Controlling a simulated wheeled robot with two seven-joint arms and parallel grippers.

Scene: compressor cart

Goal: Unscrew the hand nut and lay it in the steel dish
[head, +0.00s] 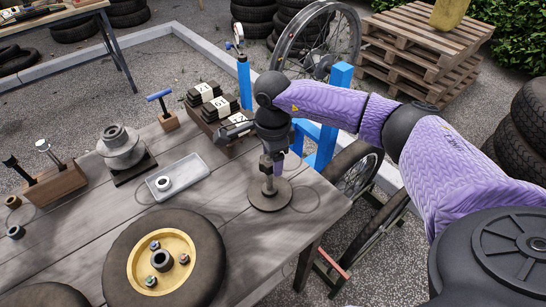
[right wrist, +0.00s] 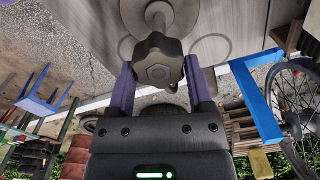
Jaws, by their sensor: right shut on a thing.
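The hand nut (right wrist: 157,62) is a dark, lobed knob on the end of a metal post, filling the space between my fingers in the right wrist view. The post stands on a round brown base plate (head: 270,201) near the right end of the bench. My right gripper (head: 272,164) points down over the post and is shut on the nut; its purple fingers (right wrist: 158,68) lie on either side. In the head view the gripper partly hides the nut. The steel dish (head: 192,170), a shallow rectangular tray, lies left of the post with a pale ring in it. My left gripper is out of view.
A wheel with a yellow hub (head: 136,264) lies at the bench's front. A pulley-like part (head: 120,154) stands left of the dish. A blue-handled tool (head: 159,96) and dark stacked boxes (head: 213,103) are behind. Bare bench lies between dish and post.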

